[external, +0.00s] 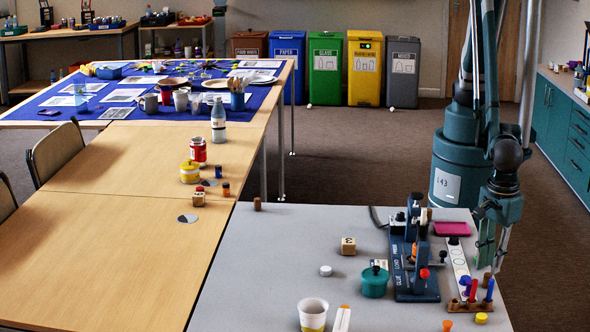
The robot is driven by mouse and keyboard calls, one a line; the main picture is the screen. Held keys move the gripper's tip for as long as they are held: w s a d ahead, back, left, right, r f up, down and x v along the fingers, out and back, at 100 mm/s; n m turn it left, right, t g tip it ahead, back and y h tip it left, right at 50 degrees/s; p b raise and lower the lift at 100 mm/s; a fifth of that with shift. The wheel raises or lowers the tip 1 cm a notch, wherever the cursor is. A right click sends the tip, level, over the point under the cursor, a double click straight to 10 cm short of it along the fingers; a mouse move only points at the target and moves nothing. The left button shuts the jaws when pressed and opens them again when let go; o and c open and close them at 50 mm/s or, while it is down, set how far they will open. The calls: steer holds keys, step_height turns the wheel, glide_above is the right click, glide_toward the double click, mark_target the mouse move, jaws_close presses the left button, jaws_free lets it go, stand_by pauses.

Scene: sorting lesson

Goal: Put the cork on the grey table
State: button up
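A small brown cylinder that looks like the cork (257,204) stands upright near the far left corner of the grey table (285,245). My gripper (490,268) points down over the right side of the grey table, beside a small rack and far to the right of the cork. Its two fingers appear parted, with nothing visible between them. Whether the fingertips touch anything is hard to tell.
A blue press (412,265), a teal pot (374,282), a wooden cube (348,246), a white cup (313,313) and a rack (470,304) with coloured pegs stand on the grey table. Its left middle is mostly clear. A wooden table (110,215) adjoins at left.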

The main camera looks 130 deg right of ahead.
mark_target(487, 274)
step_height(487, 274, up, 8)
steer(key=shift+p, duration=0.45)
steer(key=shift+f, duration=0.1)
stand_by(0.4)
stand_by(0.3)
steer(key=s+d+r+m+t+y, duration=0.1)
steer(key=d+r+m+t, duration=0.1)
steer(key=d+r+m, duration=0.95)
steer(key=s+d+r+m+t, duration=0.1)
steer(key=d+r+m, duration=0.3)
steer(key=d+r, duration=0.85)
steer(key=s+d+m+t, duration=0.1)
steer(key=s+d+m, duration=0.4)
steer(key=d, duration=0.4)
steer(key=s+d+m+t, duration=0.1)
steer(key=s+d+m, duration=0.5)
steer(key=d, duration=0.3)
steer(key=s+d+m+t+h, duration=0.1)
steer(key=s+d+m+t, duration=0.1)
steer(key=s+d+m, duration=0.3)
steer(key=shift+s+d+r+m, duration=0.15)
steer(key=shift+s+d+m, duration=0.1)
steer(key=shift+d+m, duration=1.3)
